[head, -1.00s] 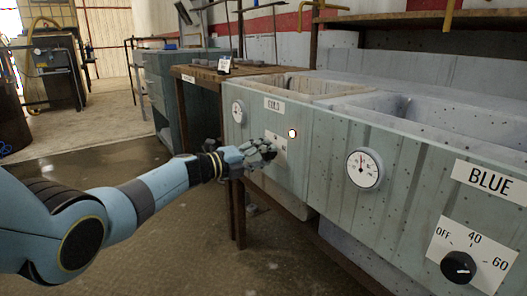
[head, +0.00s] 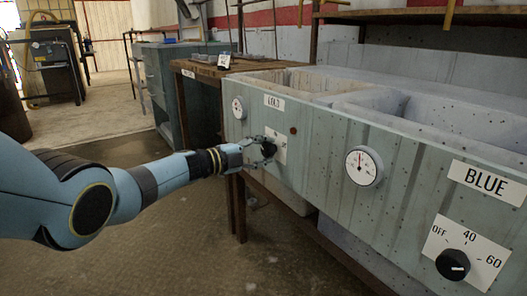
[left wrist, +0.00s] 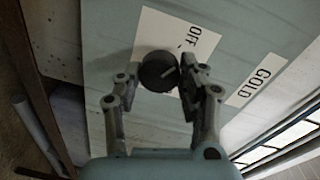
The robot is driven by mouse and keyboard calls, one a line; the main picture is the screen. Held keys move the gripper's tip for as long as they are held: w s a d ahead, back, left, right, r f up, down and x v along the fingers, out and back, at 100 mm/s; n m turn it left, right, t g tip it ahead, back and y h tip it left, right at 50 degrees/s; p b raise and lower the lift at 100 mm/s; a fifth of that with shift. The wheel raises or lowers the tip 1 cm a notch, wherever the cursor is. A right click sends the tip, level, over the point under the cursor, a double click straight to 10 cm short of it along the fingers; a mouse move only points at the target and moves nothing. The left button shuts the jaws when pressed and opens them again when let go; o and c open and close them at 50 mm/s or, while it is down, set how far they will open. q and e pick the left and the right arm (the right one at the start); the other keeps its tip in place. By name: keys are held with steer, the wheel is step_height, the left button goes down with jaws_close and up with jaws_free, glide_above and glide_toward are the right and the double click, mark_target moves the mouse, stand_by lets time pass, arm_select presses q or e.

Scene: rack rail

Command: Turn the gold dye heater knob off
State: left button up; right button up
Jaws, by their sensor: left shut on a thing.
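The gold heater knob (left wrist: 158,71) is a dark round knob on a white plate (left wrist: 160,35) marked OFF, below the GOLD sign (head: 274,102) on the grey-green tank front. A pale mark on the knob points to the right in the left wrist view, roughly on the side of the OFF word. My left gripper (head: 268,149) is at the plate, shut on the knob, with its fingers (left wrist: 158,85) on either side. The fingers partly cover the plate in the head view. The small lamp (head: 293,130) above the plate is dark red. My right gripper is not in view.
A round gauge (head: 363,166) is on the tank front to the right. Farther right are the BLUE sign (head: 487,182) and the blue heater knob (head: 453,264). Another gauge (head: 238,107) is left of the GOLD sign. Floor is open below my left arm.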

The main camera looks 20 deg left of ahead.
arm_select(q)
steer(key=shift+f, duration=0.1)
steer(key=o, duration=1.1)
steer(key=shift+o, duration=0.2)
steer(key=shift+a, duration=0.1)
steer(key=v, duration=1.2)
